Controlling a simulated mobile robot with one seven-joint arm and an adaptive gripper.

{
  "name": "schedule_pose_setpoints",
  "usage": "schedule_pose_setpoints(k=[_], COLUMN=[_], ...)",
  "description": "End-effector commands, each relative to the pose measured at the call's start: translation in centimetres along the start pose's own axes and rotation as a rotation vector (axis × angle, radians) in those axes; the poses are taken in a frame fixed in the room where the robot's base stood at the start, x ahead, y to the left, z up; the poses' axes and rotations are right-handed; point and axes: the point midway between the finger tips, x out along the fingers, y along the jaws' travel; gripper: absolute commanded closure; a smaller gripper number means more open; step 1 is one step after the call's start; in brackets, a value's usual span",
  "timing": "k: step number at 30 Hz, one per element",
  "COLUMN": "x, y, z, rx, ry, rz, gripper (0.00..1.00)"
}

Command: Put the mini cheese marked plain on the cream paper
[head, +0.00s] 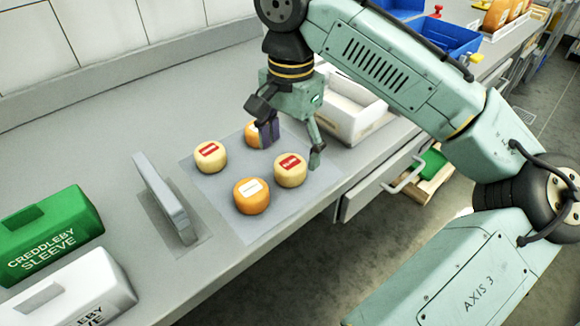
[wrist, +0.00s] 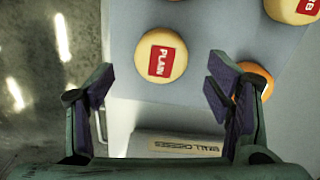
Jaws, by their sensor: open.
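The mini cheese marked PLAIN, a pale round with a red label, shows in the wrist view (wrist: 151,77). It appears to be the right pale cheese in the head view (head: 290,177), on a grey sheet (head: 220,200). My gripper (head: 293,154) is open and empty above and just behind this cheese. In the wrist view the cheese lies ahead of the gap between my fingertips (wrist: 158,88), not between the fingers. I cannot pick out cream paper in either view.
Another pale red-labelled cheese (head: 210,162), an orange cheese with a white label (head: 251,202) and an orange cheese partly behind my finger (head: 252,134) share the sheet. A grey upright plate (head: 165,195), green box (head: 50,230), white box (head: 75,290) and white tray (head: 360,120) stand around.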

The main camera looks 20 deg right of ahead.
Motion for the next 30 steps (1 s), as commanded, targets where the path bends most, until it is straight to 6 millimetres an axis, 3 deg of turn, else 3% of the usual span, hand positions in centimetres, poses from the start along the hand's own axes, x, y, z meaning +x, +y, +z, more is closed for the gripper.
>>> schedule_pose_setpoints(k=[9, 17, 30], x=[4.1, 4.5, 4.5], y=[-0.1, -0.1, -0.1], z=[0.1, 0.1, 0.1], rx=[-0.001, -0.001, -0.001], ry=[-0.001, 0.000, 0.000], rz=[0.001, -0.001, -0.001], gripper=[0.27, 0.27, 0.56])
